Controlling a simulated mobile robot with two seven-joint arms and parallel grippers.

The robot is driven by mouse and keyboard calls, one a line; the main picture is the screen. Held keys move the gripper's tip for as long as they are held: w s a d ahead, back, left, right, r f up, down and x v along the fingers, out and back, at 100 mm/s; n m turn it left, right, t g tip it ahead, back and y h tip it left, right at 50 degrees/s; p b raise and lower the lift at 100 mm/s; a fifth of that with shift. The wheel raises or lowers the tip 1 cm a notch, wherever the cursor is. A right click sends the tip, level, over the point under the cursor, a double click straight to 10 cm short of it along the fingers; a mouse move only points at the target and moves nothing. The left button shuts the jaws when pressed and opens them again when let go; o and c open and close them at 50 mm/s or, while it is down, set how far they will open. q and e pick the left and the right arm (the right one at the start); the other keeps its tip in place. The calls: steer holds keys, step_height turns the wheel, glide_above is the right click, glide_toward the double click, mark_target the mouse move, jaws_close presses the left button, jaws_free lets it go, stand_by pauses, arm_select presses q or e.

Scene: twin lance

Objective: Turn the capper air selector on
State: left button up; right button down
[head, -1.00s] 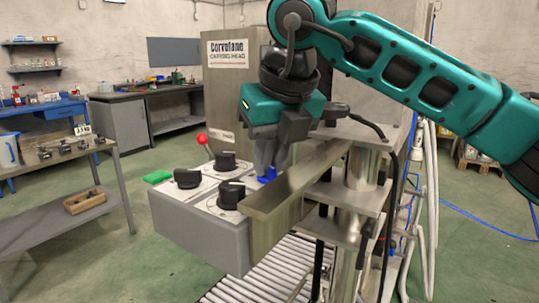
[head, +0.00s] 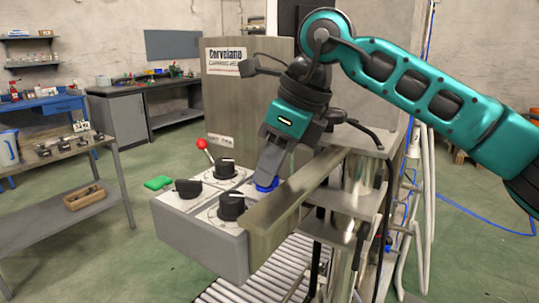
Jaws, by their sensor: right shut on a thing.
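A grey control box (head: 205,250) carries black selector knobs on pale round dials: a left knob (head: 188,188), a back knob (head: 224,168) and a front knob (head: 231,206). Their labels are too small to read. My right gripper (head: 265,184) reaches down, tilted, to the right part of the box top, with its blue tips at panel level. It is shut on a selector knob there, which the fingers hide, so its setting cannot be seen. My left gripper is not in view.
A red-ball lever (head: 203,147) and a green piece (head: 158,183) are at the box's back and left edges. A metal beam (head: 295,190) runs close beside my right gripper. A capping-head cabinet (head: 230,105) stands behind. Rollers (head: 270,275) lie below.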

steer(key=shift+w+r+n+g+p, duration=0.1)
steer(key=shift+r+n+g+p, duration=0.15)
steer(key=shift+n+p, duration=0.55)
steer(key=shift+f+n+g, duration=0.15)
steer(key=shift+n+g, duration=0.1)
steer(key=shift+n, duration=0.55)
steer(key=c, duration=1.2)
jaws_free()
steer(key=shift+f, duration=0.1)
steer(key=shift+d+r, duration=0.15)
steer(key=shift+r, duration=0.15)
steer(key=v, duration=1.2)
steer(key=shift+d+r+p, duration=0.1)
steer(key=shift+r+p, duration=0.05)
steer(key=shift+p, duration=0.25)
